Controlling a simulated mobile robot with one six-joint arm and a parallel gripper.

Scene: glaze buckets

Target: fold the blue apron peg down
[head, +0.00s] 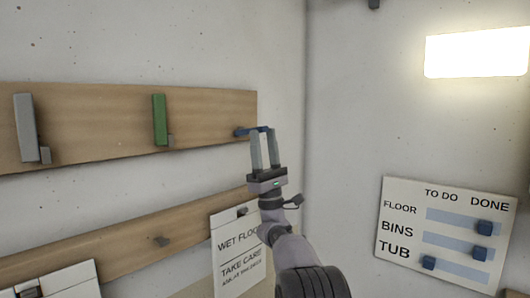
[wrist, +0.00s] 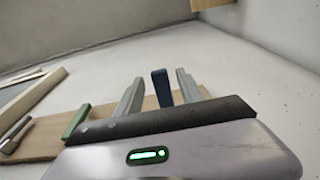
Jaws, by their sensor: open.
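The blue apron peg (head: 243,132) is at the right end of the upper wooden board, mostly behind my fingertips. It looks roughly level there, unlike the upright green and grey pegs. My gripper (head: 263,134) is open at this peg, with its fingers pointing up. In the wrist view the blue peg (wrist: 161,88) stands between the two open fingers of my gripper (wrist: 160,82), with a gap on each side. I cannot tell whether a finger touches it.
A green peg (head: 159,119) and a grey peg (head: 26,128) are on the upper board (head: 85,120). Below is a lower board (head: 120,246) with a wet floor sign (head: 238,262). A to-do board (head: 446,235) hangs on the right wall. The corner is close to my gripper's right.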

